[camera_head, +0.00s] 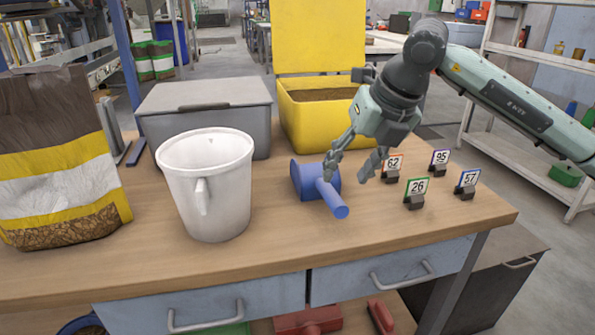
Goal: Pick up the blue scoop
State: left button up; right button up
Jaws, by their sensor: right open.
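The blue scoop (309,181) lies on the wooden bench, right of the white bucket. Its round handle (332,198) points toward the front right. My right gripper (347,173) is open just above and behind the scoop. One finger overlaps the scoop near where the handle meets the body, and the other is to the right of the handle with bare bench below it. I cannot tell whether the left finger touches the scoop. My left gripper is out of view.
A white bucket (221,181) stands left of the scoop. Behind are a grey lidded bin (169,105) and an open yellow bin (307,121) of pellets. A pellet bag (60,170) stands far left. Several numbered tags, including 26 (416,189), stand to the right. The front bench strip (300,240) is clear.

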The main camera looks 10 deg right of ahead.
aim_at(332, 189)
jog(key=x, duration=0.2)
jog(key=shift+w+f, duration=0.2)
jog(key=shift+f, duration=0.05)
jog(key=x, duration=0.2)
jog(key=a+p+x, duration=0.1)
jog(key=x, duration=0.2)
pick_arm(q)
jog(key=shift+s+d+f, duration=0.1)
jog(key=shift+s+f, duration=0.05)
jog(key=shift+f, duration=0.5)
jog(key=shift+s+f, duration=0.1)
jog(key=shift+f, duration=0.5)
pick_arm(e)
jog(key=shift+c, duration=0.5)
grip_shut()
